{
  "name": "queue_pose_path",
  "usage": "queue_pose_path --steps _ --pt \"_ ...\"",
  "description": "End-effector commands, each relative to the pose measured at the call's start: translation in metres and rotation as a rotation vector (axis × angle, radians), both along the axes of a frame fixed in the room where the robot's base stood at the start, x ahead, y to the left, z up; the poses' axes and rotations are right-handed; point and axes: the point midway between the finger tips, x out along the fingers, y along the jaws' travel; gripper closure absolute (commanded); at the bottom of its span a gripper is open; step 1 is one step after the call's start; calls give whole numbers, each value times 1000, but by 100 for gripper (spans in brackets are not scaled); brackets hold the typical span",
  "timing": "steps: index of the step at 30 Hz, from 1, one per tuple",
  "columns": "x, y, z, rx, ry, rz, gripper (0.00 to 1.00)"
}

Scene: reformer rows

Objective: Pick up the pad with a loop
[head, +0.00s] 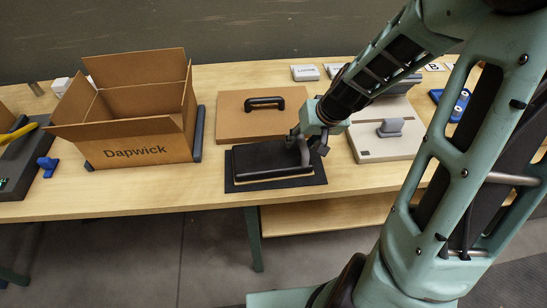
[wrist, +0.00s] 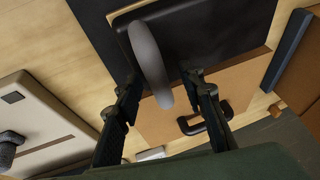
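The pad (head: 262,160) is a thick black block with a tan lower edge. It lies on a dark mat (head: 315,180) near the table's front edge. A grey loop (head: 304,150) stands up at the pad's right end. In the wrist view the pad (wrist: 215,35) fills the upper part and the loop (wrist: 150,65) curves toward the camera. My gripper (head: 312,145) is at the loop's end of the pad. In the wrist view its two fingers (wrist: 162,95) are apart, with the loop's end between them and a visible gap on each side.
An open cardboard box (head: 135,150) marked Dapwick stands left of the pad. A brown board with a black handle (head: 264,103) lies behind it. A light panel with a grey knob (head: 390,128) lies to the right. A blue object (head: 458,104) lies farther right.

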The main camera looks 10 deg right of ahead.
Motion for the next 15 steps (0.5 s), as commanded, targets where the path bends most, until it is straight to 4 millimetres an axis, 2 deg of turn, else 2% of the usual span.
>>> queue_pose_path --steps 6,15 --pt "1 0 0 -1 -1 -1 64" --pt "0 0 0 -1 -1 -1 97"
